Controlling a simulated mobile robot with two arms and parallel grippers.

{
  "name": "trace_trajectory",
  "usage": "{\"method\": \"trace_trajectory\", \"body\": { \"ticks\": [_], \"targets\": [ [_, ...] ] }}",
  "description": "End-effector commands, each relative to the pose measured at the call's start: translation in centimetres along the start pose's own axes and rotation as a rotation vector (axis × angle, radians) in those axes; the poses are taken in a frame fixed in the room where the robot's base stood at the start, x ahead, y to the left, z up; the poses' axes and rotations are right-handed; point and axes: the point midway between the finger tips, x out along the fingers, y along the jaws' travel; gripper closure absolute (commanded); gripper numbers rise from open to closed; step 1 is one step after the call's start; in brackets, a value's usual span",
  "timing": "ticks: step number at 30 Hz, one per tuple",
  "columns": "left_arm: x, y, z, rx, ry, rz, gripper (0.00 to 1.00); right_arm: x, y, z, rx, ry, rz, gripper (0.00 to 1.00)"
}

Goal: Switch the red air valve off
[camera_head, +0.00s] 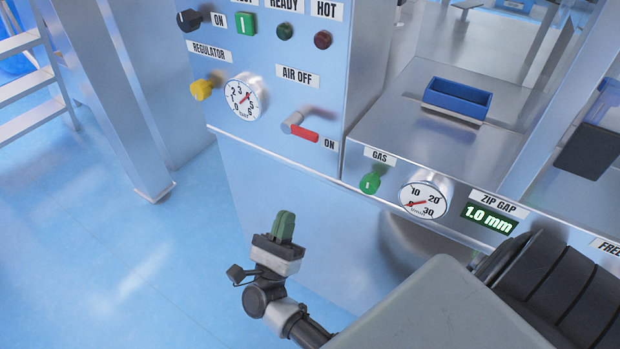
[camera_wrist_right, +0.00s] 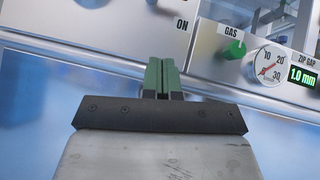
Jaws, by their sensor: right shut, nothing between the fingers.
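The red air valve handle (camera_head: 304,133) is on the steel panel at upper middle in the head view. It points right and slightly down, toward the ON label (camera_head: 329,144), with the AIR OFF label (camera_head: 297,76) above it. My right gripper (camera_head: 285,222) has green fingers, shut and empty, below the valve and apart from the panel. In the right wrist view its fingers (camera_wrist_right: 160,76) point up toward the panel, and the red handle cannot be made out there. My left gripper is in neither view.
A yellow regulator knob (camera_head: 202,89) and pressure gauge (camera_head: 246,97) sit left of the valve. A green gas knob (camera_head: 371,182), dial (camera_head: 424,200) and zip gap display (camera_head: 489,218) are to the right. A blue tray (camera_head: 457,99) lies on the steel top. Open floor is at left.

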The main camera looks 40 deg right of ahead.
Motion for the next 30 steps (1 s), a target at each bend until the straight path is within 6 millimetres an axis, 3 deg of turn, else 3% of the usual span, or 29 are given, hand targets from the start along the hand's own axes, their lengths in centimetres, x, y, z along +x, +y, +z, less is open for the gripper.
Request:
{"method": "trace_trajectory", "body": {
  "ticks": [4,17,23,30],
  "targets": [
    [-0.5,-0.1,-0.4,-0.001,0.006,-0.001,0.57,0.5,-1.4,0.2,0.118,0.013,-0.124,1.00],
    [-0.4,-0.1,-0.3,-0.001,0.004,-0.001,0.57,1.2,-1.6,0.4,0.124,0.011,-0.130,1.00],
    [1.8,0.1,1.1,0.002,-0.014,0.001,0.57,4.3,-2.0,0.5,0.123,0.008,-0.132,1.00],
    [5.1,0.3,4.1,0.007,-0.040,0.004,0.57,9.4,-2.7,0.4,0.123,0.009,-0.131,1.00]
  ]
}}
